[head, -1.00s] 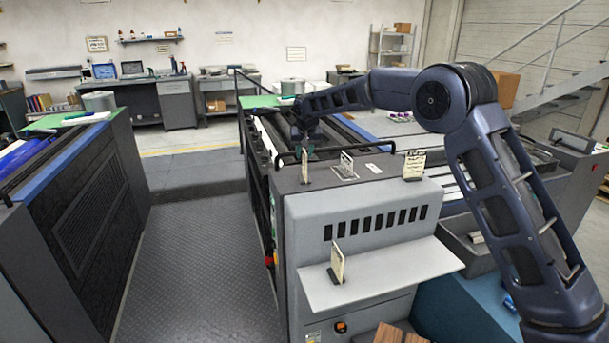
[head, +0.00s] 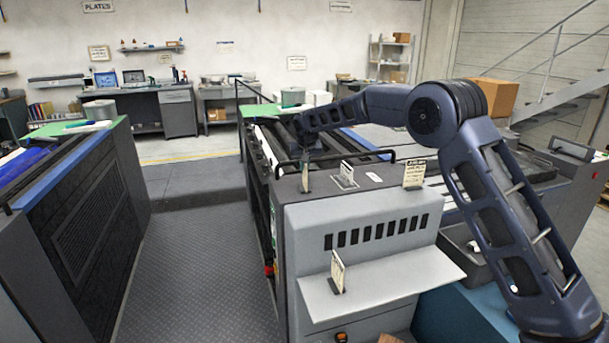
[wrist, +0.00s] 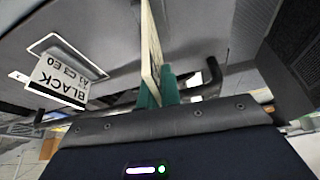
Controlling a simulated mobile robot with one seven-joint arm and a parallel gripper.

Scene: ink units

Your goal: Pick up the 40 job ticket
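My gripper (wrist: 157,95) has its teal fingers close on both sides of a thin cream ticket (wrist: 151,45), seen nearly edge-on in the wrist view; they look shut on it. Its number cannot be read. In the head view this appears to be the ticket (head: 305,177) upright on the near left of the grey press top, with my gripper just behind it, mostly hidden. Other tickets stand at the middle (head: 346,173) and right (head: 413,173) of the top, and one on the lower ledge (head: 337,270). A card reading BLACK (wrist: 62,72) is left in the wrist view.
A dark bar handle (head: 375,153) runs along the press top (head: 380,190) close to my gripper. A second machine (head: 80,210) stands at left, across a clear walkway (head: 190,260). Benches line the back wall.

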